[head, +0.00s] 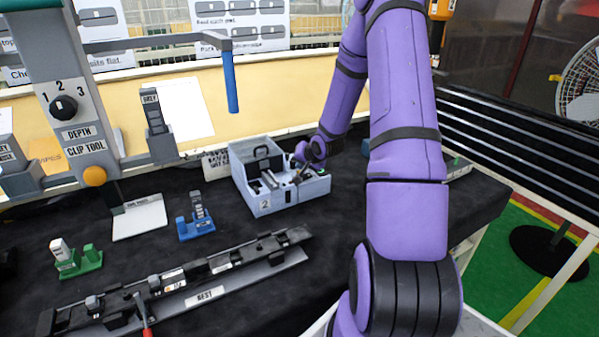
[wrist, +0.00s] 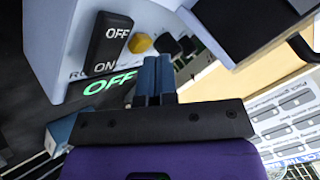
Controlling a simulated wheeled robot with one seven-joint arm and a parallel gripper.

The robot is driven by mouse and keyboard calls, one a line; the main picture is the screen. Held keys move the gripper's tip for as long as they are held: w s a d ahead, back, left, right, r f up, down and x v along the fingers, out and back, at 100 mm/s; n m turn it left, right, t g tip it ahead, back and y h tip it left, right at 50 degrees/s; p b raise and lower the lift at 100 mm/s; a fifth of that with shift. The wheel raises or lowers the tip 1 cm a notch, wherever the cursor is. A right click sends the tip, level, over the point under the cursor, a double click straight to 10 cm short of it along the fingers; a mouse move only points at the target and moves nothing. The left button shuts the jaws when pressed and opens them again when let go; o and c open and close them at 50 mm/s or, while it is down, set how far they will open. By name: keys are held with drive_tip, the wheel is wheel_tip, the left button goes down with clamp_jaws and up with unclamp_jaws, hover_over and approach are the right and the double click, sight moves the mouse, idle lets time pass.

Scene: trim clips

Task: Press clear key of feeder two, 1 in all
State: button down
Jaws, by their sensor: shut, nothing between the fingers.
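Feeder two (head: 285,197) is a light grey box with a "2" label on its front, standing on the dark bench top in the head view. In the wrist view its panel (wrist: 60,25) carries a black rocker switch (wrist: 108,42) marked OFF and ON, a yellow button (wrist: 140,42) and two small black keys (wrist: 167,43). I cannot read which one is the clear key. My gripper (wrist: 153,62) is shut and empty, its blue fingertips close to the yellow button and black keys. Whether they touch is unclear. In the head view my gripper (head: 299,177) is at the feeder's right side.
Green lit letters "OFF" (wrist: 110,83) show beside the rocker switch. A blue clip stand (head: 197,228) and a green one (head: 76,260) stand left of the feeder. A long rail fixture (head: 205,295) lies in front. A clip tool post (head: 85,125) rises at the left.

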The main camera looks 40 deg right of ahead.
drive_tip(key=shift+f, duration=0.4)
idle(0.4)
idle(0.4)
drive_tip(key=shift+r, duration=0.95)
drive_tip(key=shift+r, duration=2.5)
